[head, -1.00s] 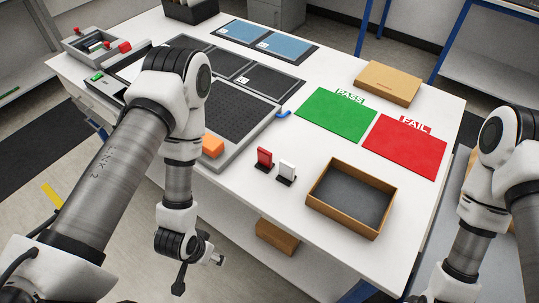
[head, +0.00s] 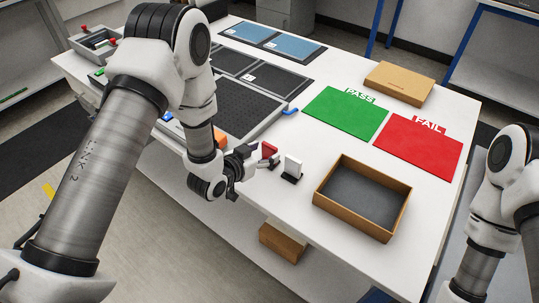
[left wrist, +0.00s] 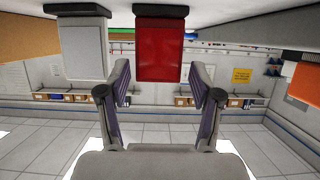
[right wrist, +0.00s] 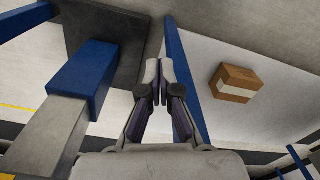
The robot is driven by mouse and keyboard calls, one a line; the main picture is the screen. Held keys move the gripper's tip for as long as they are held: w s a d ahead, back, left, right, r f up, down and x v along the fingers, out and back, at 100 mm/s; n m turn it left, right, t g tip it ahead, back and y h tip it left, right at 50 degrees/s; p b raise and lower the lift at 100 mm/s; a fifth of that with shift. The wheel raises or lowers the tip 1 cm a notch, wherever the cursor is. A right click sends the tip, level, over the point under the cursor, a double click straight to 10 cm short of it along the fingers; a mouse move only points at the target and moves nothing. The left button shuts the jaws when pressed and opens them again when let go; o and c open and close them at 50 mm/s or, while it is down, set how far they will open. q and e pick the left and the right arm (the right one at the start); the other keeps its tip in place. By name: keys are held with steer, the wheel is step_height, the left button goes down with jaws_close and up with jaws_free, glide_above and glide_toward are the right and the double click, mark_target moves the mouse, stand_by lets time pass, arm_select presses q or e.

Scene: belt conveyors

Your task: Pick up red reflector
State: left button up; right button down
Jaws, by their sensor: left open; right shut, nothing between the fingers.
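The red reflector (head: 269,150) stands upright on the white table near its front edge, partly hidden by my left gripper in the head view. In the left wrist view the red reflector (left wrist: 159,52) appears upside down, straight ahead of and between the open fingers. My left gripper (head: 255,158) is open and level beside it; no grip on it shows. A white reflector (head: 292,167) stands just right of the red one, and also shows in the left wrist view (left wrist: 84,50). My right gripper (right wrist: 160,72) is shut and empty, away from the table top.
An open brown tray (head: 362,197) lies right of the reflectors. A green PASS mat (head: 346,112) and a red FAIL mat (head: 418,147) lie behind it. An orange block (head: 220,139) and a dark grid panel (head: 240,108) are close to my left arm. A cardboard box (head: 400,82) is at the back.

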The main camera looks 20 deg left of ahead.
mark_target(268, 151)
arm_select(q)
steer(key=x, duration=0.3)
steer(key=shift+d, duration=0.15)
steer(key=c, duration=0.9)
steer(key=shift+c, duration=0.2)
